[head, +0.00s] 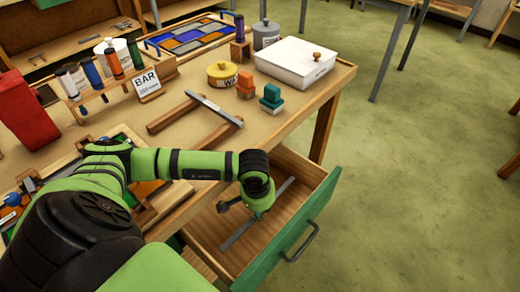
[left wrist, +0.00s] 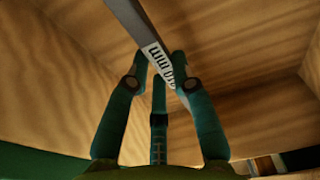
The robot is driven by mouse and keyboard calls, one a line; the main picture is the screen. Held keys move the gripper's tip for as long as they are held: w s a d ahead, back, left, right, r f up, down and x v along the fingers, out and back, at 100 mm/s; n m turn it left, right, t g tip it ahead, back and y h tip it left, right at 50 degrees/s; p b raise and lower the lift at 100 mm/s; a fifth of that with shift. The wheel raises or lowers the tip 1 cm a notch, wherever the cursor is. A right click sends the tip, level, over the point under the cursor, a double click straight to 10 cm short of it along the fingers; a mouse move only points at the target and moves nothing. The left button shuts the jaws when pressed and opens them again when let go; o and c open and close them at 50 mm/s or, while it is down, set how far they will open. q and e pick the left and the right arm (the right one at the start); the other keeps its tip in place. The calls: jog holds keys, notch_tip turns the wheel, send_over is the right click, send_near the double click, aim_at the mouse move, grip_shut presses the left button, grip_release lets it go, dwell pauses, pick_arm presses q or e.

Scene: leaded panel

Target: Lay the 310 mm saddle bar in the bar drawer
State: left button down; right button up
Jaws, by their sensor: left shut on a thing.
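The bar drawer (head: 300,226) is pulled out at the table's near right side, with a green front and bare wood inside. My left gripper (head: 242,211) is down in the drawer, shut on a flat grey saddle bar (head: 239,234). The bar runs slantwise along the drawer, close to its floor; I cannot tell if it touches. In the left wrist view the bar (left wrist: 133,18) passes between the fingertips (left wrist: 160,68). A white label on it shows "mm", and a finger hides part of the number. My right gripper is out of view.
Another grey bar (head: 214,108) lies across two wooden strips on the table (head: 290,135). A "BAR" card (head: 148,84), a white lidded box (head: 290,66), a yellow pot (head: 222,75) and coloured blocks (head: 271,98) stand around it. The floor right of the drawer is clear.

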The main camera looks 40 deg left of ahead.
pick_arm(q)
jog(key=shift+f, duration=1.85)
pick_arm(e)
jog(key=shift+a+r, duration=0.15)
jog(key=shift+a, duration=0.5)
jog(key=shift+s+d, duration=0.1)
pick_arm(q)
jog(key=shift+f, duration=0.1)
jog(key=c, duration=1.1)
grip_release()
jog(key=shift+o, duration=0.2)
jog(key=shift+s, duration=0.1)
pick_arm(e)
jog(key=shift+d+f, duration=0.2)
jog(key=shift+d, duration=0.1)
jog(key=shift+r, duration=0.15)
pick_arm(q)
jog(key=shift+r, duration=0.3)
jog(key=r, duration=0.4)
jog(key=s+r, duration=0.1)
jog(key=r, duration=0.2)
jog(key=r+b, duration=0.1)
jog(key=r, duration=0.3)
jog(key=shift+s+r, duration=0.2)
jog(key=shift+r, duration=0.1)
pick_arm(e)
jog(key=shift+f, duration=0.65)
